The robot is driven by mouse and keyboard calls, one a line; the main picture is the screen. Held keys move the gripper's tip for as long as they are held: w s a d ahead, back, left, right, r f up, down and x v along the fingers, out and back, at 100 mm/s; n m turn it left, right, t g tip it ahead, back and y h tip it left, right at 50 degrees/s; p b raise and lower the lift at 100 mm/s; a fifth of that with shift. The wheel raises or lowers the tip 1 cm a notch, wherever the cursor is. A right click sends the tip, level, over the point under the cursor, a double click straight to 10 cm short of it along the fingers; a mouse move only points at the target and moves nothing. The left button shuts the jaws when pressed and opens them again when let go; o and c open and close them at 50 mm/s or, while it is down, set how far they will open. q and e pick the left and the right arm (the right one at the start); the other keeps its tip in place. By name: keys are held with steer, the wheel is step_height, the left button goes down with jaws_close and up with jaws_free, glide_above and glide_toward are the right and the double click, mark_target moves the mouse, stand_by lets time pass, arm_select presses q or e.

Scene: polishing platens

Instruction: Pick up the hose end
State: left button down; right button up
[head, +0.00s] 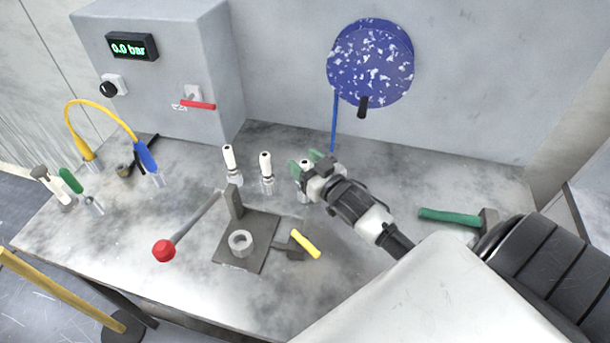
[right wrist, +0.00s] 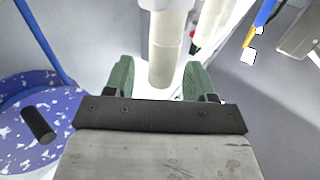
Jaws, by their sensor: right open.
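A yellow hose (head: 103,102) arches at the left of the table, from a yellow fitting to a blue hose end (head: 146,155). The blue piece also shows at the top right of the right wrist view (right wrist: 265,12). My right gripper (head: 307,158) is far to the right of the hose end. Its green fingers are open, on either side of a white-topped bottle (head: 304,167) in the head view. In the right wrist view a pale cylinder (right wrist: 164,50) shows between the fingers; contact cannot be told. My left gripper is not in view.
Two more white-topped bottles (head: 266,170) stand left of the gripper. A dark fixture with a ring (head: 240,242) and a red-knobbed lever (head: 164,250) lies in front. A grey control box (head: 165,65) reads 0.0 bar. A speckled blue disc (head: 370,60) is on the wall.

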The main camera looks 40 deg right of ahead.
steer(key=shift+w+a+f, duration=0.1)
steer(key=shift+w+a, duration=0.05)
steer(key=shift+w, duration=0.9)
steer(key=shift+s, duration=0.1)
steer(key=shift+c, duration=0.2)
steer(key=shift+c, duration=1.2)
jaws_close()
